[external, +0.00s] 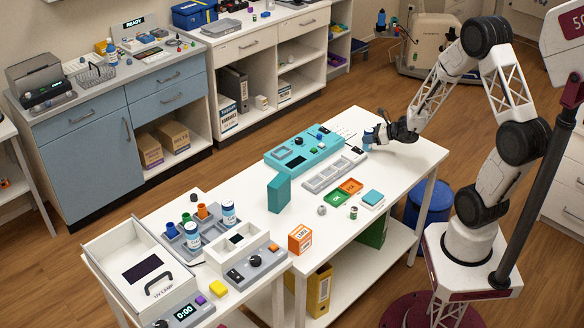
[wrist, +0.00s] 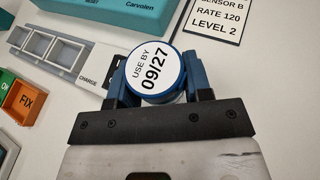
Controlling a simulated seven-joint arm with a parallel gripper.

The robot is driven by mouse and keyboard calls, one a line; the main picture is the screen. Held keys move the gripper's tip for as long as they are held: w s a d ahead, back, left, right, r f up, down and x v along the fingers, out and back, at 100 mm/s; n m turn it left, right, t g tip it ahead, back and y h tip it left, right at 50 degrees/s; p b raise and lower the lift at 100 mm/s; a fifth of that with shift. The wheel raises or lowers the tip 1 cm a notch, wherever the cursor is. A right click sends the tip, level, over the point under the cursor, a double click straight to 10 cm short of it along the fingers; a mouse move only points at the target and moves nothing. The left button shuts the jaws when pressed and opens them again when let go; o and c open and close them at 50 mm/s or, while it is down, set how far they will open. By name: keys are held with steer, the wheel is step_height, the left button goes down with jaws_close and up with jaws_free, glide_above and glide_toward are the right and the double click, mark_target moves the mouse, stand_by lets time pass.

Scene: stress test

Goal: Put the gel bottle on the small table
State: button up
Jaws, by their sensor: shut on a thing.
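My gripper (external: 378,137) is at the far right end of the long white table (external: 415,155), shut on a small blue and white bottle (external: 369,139). In the wrist view the bottle (wrist: 153,72) sits between the two blue fingers of my gripper (wrist: 160,88). Its round white top has a blue rim and reads "USE BY 09/27". No word "gel" is readable on it. Its base is hidden, so I cannot tell whether it touches the table. The smaller white table (external: 262,284) stands at the front left.
The smaller table carries a grey rack (external: 184,227) with bottles and coloured cups, an open white box (external: 128,248) and a timer (external: 185,312). On the long table are a teal device (external: 304,150), a teal block (external: 279,193) and an orange box (external: 300,239).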

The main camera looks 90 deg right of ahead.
steer(key=shift+f, duration=0.2)
steer(key=shift+f, duration=0.1)
steer(key=o, duration=1.1)
steer(key=shift+c, duration=0.2)
steer(key=shift+v, duration=2.8)
